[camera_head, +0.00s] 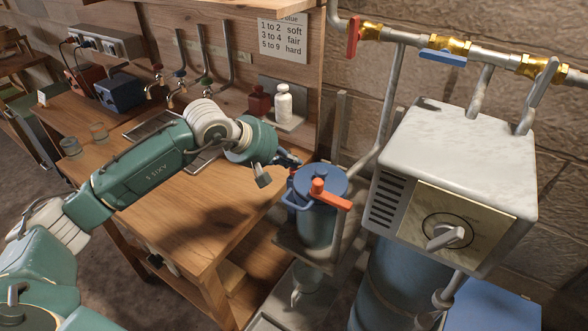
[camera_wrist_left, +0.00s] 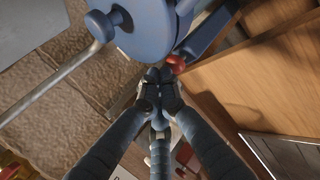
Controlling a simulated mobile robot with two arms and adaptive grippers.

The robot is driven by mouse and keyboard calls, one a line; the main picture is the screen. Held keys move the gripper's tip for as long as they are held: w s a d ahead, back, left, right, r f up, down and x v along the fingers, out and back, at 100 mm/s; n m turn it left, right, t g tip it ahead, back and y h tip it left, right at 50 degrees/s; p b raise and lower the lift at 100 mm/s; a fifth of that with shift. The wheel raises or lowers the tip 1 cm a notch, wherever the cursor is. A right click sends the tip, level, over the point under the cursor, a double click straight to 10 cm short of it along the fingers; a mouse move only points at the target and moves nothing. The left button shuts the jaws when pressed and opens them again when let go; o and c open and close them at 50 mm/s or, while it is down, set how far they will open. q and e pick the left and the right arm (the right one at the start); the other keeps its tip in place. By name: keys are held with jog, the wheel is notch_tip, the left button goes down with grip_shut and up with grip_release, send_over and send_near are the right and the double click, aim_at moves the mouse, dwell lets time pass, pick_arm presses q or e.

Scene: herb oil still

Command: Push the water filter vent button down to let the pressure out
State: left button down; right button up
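The water filter is a grey-blue canister (camera_head: 316,222) with a blue lid (camera_head: 321,180), beside the bench's right end. An orange-red knob with a lever (camera_head: 331,197) sits on the lid. My left gripper (camera_head: 298,163) is at the lid's back left edge, its fingertips partly hard to make out. In the left wrist view, the fingertips (camera_wrist_left: 158,77) are together, with nothing visible between them, just below the blue lid (camera_wrist_left: 160,28). A small red part (camera_wrist_left: 177,63), possibly the vent button, is right beside the fingertips; contact cannot be told. My right gripper is not in view.
A white heater-like box (camera_head: 460,160) with a dial stands close on the right. Pipes with a red valve handle (camera_head: 352,36) and a blue one (camera_head: 442,57) run above. A white bottle (camera_head: 284,102) and a red bottle (camera_head: 259,101) stand behind my left gripper. The bench front (camera_head: 200,225) is clear.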

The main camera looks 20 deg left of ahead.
aim_at(292, 170)
pick_arm(q)
jog(key=shift+f+b, duration=0.35)
jog(key=shift+b, duration=0.05)
jog(key=shift+r, duration=0.1)
dwell(0.6)
jog(key=shift+r+p, duration=0.3)
jog(key=shift+r, duration=0.5)
jog(key=shift+r+p, duration=1.15)
jog(key=shift+r, duration=1.4)
